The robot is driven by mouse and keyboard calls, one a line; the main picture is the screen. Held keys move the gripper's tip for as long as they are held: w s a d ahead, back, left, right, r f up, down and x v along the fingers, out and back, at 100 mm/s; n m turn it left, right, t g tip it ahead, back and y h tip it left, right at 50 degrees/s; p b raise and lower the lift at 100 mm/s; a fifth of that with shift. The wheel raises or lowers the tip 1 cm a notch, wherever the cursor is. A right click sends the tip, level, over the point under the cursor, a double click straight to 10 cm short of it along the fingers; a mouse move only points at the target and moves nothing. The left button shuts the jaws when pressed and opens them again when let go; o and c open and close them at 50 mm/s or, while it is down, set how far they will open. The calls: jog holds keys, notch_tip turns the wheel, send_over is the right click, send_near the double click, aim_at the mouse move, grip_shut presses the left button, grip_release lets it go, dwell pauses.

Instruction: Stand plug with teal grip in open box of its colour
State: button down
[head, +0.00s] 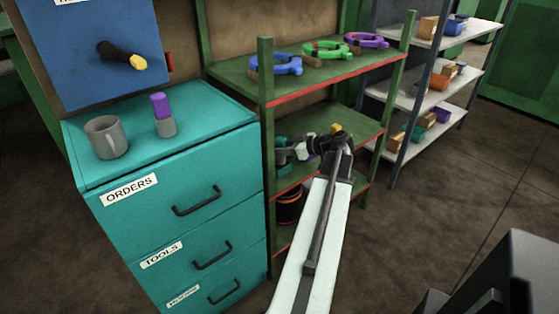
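My gripper (284,152) is at the green shelf's middle level, pointing left. Small teal patches show at its end. I cannot tell whether they are a plug's teal grip or part of the gripper, nor whether the fingers are open or shut. No plug with a teal grip shows clearly. A grey plug with a purple grip (161,106) stands upright on the teal cabinet (225,108). A small teal box (443,115) is on the lower level of the far right rack; its inside is too small to make out.
A grey mug (106,137) stands on the cabinet. The green shelf (355,69) carries blue, green and purple horseshoe-shaped things on top. A dark container (290,207) stands lower down. The right rack (405,97) holds several coloured boxes. Floor at right is mostly clear.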

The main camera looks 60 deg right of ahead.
notch_tip(320, 180, down, 4)
jog(key=b, duration=0.3)
jog(key=shift+r, duration=0.2)
jog(key=shift+a+r, duration=0.1)
jog(key=shift+r, duration=0.1)
jog(key=c, duration=0.8)
grip_release()
jog(key=shift+f, duration=0.15)
jog(key=shift+c, duration=0.2)
jog(key=shift+s+r+p, duration=0.3)
jog(key=shift+s+p, duration=0.05)
jog(key=shift+p, duration=0.1)
jog(key=p+v, duration=0.4)
jog(key=v, duration=0.7)
